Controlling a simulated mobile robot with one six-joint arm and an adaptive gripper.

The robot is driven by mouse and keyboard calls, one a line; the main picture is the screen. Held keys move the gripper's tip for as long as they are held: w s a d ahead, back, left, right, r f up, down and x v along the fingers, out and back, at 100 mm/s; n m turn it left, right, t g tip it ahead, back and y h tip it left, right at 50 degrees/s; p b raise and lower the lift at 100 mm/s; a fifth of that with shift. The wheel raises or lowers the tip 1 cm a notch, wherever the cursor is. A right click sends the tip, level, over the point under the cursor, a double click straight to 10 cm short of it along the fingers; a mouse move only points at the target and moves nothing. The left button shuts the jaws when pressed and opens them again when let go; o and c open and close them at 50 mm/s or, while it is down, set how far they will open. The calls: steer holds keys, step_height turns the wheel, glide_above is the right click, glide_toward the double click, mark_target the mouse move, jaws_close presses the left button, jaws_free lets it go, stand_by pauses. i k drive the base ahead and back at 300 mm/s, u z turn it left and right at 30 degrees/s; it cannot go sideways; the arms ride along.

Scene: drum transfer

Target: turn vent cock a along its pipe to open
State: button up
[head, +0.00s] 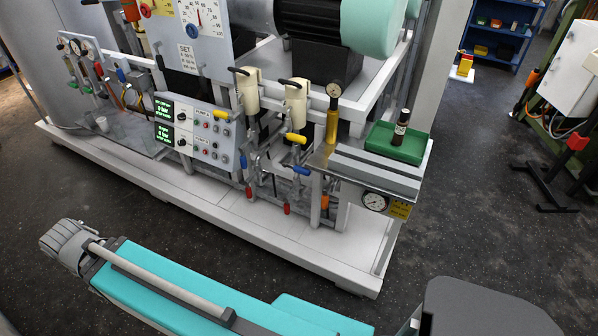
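Several small cocks with coloured handles sit on the pipework at the front of the white skid. One yellow handle (296,138) and a blue handle (301,169) lie across near the middle. Another yellow handle (222,115) is at the upper right of the control panel. A second blue handle (243,161) and two red handles (249,191) hang lower down. No label is readable that tells which is vent cock a, and I cannot tell its pipe direction.
The white skid (345,270) has a low ledge in front of the pipes. A control panel (200,133) has two lit displays. Dark floor (480,225) is clear at right, before a black stand (550,190).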

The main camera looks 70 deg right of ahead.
mark_target(290, 136)
steer(key=z, duration=2.15)
